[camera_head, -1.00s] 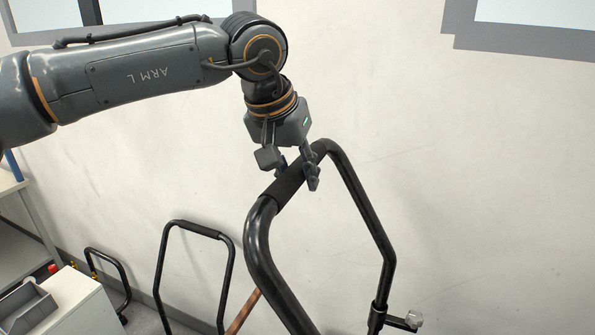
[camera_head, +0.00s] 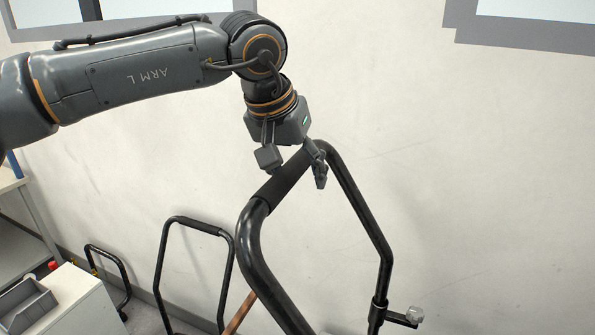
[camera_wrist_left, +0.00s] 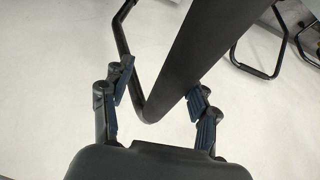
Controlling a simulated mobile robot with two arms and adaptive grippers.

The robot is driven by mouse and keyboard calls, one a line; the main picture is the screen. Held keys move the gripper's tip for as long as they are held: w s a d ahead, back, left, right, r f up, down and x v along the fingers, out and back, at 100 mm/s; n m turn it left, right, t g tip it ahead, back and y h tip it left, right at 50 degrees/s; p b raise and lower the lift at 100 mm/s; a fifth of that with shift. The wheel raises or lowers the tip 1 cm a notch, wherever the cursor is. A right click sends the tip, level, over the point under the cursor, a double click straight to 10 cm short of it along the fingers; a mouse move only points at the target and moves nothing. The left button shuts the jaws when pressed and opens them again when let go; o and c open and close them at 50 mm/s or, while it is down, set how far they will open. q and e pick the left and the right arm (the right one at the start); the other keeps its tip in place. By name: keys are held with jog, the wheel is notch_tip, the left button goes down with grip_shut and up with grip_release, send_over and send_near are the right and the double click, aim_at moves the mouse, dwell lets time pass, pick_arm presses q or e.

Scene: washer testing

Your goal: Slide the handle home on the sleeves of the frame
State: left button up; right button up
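The handle is a black bent tube with a dark foam grip (camera_head: 284,180) across its top, standing tilted before the wall. The left leg's lower end is out of view, as is most of the frame. My left gripper (camera_head: 294,168) is open over the grip, one finger to each side. In the left wrist view the grip (camera_wrist_left: 195,45) passes between the spread fingers (camera_wrist_left: 158,100), with gaps visible. My right gripper is not in view.
Another black handle-shaped frame (camera_head: 160,270) stands by the wall at lower left, with a smaller one (camera_head: 121,270) beyond. A white cabinet (camera_head: 80,300) carries a grey bin (camera_head: 25,305). A copper-coloured bar (camera_head: 241,313) shows beside the handle.

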pick_arm(q)
jog(key=shift+f, duration=0.2)
jog(key=v, duration=1.2)
jog(key=shift+r, duration=0.15)
